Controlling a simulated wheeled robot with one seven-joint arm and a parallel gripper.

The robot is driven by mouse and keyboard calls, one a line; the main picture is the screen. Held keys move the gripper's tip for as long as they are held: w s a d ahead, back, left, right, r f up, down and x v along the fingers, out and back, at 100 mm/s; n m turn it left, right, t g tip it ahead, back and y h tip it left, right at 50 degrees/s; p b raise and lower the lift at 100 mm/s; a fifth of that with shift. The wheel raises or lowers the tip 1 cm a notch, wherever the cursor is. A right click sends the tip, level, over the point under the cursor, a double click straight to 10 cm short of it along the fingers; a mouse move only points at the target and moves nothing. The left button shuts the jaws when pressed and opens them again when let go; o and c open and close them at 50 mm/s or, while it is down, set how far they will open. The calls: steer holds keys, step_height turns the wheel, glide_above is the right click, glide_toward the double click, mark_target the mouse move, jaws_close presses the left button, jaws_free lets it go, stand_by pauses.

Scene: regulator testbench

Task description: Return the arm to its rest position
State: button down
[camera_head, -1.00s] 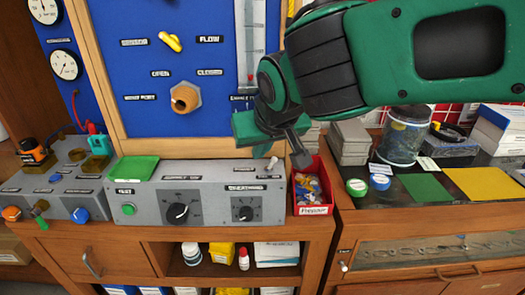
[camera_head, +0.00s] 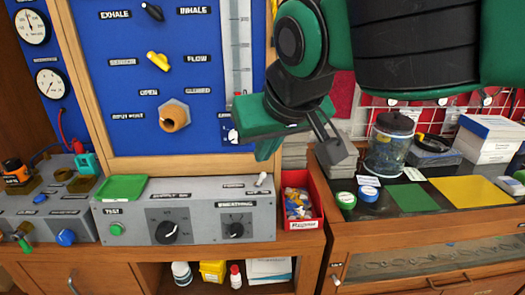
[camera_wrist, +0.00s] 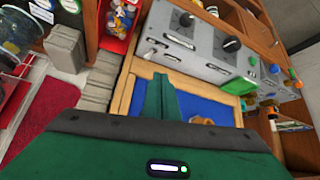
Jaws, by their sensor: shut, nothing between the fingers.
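My green and black arm reaches in from the upper right in the head view. My gripper (camera_head: 268,150) hangs in front of the right edge of the blue panel, above the grey control box (camera_head: 205,232). In the wrist view the shut fingers (camera_wrist: 160,92) show as a green wedge against the panel's wooden frame. I see no contact between the gripper and anything around it.
The blue panel (camera_head: 125,80) carries gauges, knobs and a clear tube. A red bin (camera_head: 302,200) of small parts stands right of the control box. A glass jar (camera_head: 390,145), a green mat (camera_head: 412,198) and a yellow mat (camera_head: 470,190) lie farther right.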

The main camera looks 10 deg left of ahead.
steer(key=w+d+f+m+g+h, duration=0.1)
steer(key=d+f+m+h, duration=0.15)
steer(key=d, duration=0.85)
steer(key=w+d+f+m+g+h, duration=0.15)
steer(key=d+f, duration=0.25)
steer(key=d, duration=0.7)
steer(key=w+d+f+m+h, duration=0.1)
steer(key=d+f+m, duration=0.2)
steer(key=d, duration=0.8)
steer(key=s+d+f+m+g, duration=0.2)
steer(key=s+d+f, duration=0.2)
steer(key=s+d, duration=0.3)
steer(key=s+d+f+m+g+y, duration=0.1)
steer(key=s+d+f+m+g, duration=0.1)
steer(key=s+d+f, duration=0.3)
steer(key=s+d+m, duration=0.1)
steer(key=s+d, duration=0.2)
steer(key=s, duration=0.3)
steer(key=shift+s+f+m+y, duration=0.2)
steer(key=shift+f+m+y, duration=0.05)
steer(key=shift+m+y, duration=0.05)
